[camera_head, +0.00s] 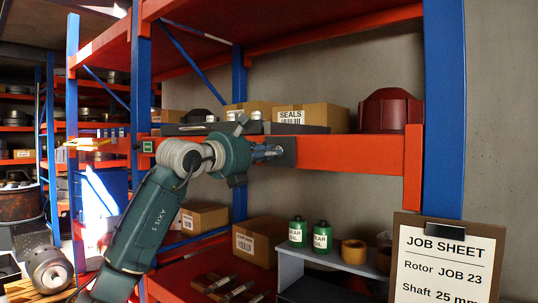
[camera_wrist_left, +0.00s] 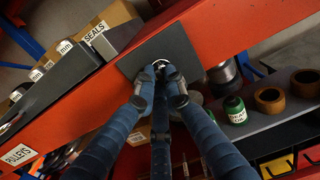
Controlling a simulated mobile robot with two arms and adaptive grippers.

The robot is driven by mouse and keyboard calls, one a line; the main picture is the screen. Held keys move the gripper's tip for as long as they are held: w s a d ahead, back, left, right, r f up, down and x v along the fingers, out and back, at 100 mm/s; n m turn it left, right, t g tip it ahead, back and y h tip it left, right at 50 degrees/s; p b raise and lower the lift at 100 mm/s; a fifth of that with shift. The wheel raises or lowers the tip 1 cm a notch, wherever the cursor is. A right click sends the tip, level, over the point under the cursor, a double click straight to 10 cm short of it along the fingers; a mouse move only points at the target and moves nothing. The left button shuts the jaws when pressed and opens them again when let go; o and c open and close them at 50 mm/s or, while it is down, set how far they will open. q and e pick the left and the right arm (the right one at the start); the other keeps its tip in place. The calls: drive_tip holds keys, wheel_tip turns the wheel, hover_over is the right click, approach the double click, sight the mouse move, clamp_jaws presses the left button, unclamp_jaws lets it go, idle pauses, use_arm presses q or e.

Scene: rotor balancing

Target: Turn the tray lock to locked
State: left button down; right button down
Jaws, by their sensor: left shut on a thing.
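The tray lock shows as a dark square plate (camera_head: 288,146) on the front of the orange shelf beam. In the left wrist view the plate (camera_wrist_left: 187,43) appears tilted, with a small bright metal knob (camera_wrist_left: 158,65) at its middle. My left gripper (camera_head: 268,152) reaches the plate from the left. In the left wrist view its blue fingers (camera_wrist_left: 160,77) close around the knob, hiding most of it. I cannot read the lock's position. A dark grey tray (camera_wrist_left: 50,98) lies on the shelf above the beam. My right gripper is not in view.
A SEALS box (camera_head: 312,117) and a dark red housing (camera_head: 390,109) stand on the shelf above. Green cans (camera_head: 322,238) and brown rings (camera_head: 354,251) stand below. A blue post (camera_head: 443,100) and a job sheet board (camera_head: 448,262) are at right.

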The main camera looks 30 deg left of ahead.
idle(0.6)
use_arm(q)
drive_tip(key=c, duration=1.8)
unclamp_jaws()
drive_tip(key=s, duration=0.8)
drive_tip(key=s+a, duration=0.1)
drive_tip(key=s, duration=0.3)
